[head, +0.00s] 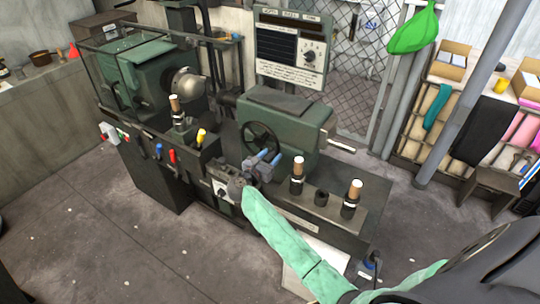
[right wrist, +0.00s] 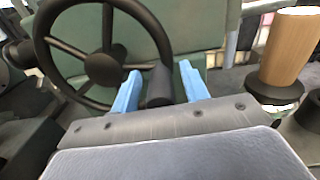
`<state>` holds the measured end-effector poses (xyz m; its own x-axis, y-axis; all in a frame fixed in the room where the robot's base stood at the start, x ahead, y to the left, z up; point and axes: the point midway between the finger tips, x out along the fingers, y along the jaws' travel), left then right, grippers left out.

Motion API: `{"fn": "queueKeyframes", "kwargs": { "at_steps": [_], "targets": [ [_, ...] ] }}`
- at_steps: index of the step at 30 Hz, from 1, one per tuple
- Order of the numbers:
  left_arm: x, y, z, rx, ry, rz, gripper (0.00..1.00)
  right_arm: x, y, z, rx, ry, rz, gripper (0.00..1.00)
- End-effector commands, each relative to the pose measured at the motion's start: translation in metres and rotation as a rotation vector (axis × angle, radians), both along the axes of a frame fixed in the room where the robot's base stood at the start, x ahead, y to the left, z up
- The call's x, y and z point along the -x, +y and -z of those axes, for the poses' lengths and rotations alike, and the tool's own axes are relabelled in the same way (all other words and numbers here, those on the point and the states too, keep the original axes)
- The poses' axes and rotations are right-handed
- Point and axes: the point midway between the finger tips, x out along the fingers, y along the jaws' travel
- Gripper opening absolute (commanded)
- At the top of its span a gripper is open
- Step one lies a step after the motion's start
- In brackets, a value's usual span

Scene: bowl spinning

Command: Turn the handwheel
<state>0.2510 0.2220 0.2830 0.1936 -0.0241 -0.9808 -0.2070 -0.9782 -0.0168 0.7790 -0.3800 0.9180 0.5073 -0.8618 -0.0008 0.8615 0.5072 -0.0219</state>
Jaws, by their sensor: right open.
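The black spoked handwheel (head: 259,138) is on the front of the green machine housing in the middle of the head view. In the right wrist view the handwheel (right wrist: 103,68) fills the upper left, with its hub and spokes clear. A dark cylindrical handle (right wrist: 158,86) stands out at its lower right. My right gripper (head: 268,157) is in front of the lower part of the wheel. In the right wrist view its blue fingers (right wrist: 158,82) are apart, one on each side of the handle; I cannot tell whether they touch it. My left gripper is out of view.
Wooden-topped levers (head: 297,174) and (head: 352,196) stand on the machine bed just right of my right gripper. One wooden handle (right wrist: 292,45) is close by in the wrist view. A control panel (head: 291,48) rises behind. Open floor (head: 140,240) lies in front.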

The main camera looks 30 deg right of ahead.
Motion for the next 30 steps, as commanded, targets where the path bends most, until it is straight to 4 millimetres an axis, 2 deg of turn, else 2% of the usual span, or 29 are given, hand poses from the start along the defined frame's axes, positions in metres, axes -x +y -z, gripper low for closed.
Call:
{"fn": "queueKeyframes", "kwargs": {
  "at_steps": [8,15,27,30],
  "targets": [
    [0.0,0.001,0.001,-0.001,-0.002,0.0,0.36,-0.001,-0.001,0.0,0.0,0.0,0.0,0.45],
    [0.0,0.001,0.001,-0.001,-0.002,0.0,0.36,-0.001,-0.001,0.0,0.0,0.0,0.0,0.0],
    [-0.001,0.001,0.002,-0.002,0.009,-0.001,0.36,0.0,-0.001,-0.001,0.014,0.026,0.001,0.0],
    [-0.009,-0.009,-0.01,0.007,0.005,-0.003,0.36,0.0,0.0,-0.002,0.03,0.054,0.001,0.0]
  ]
}}
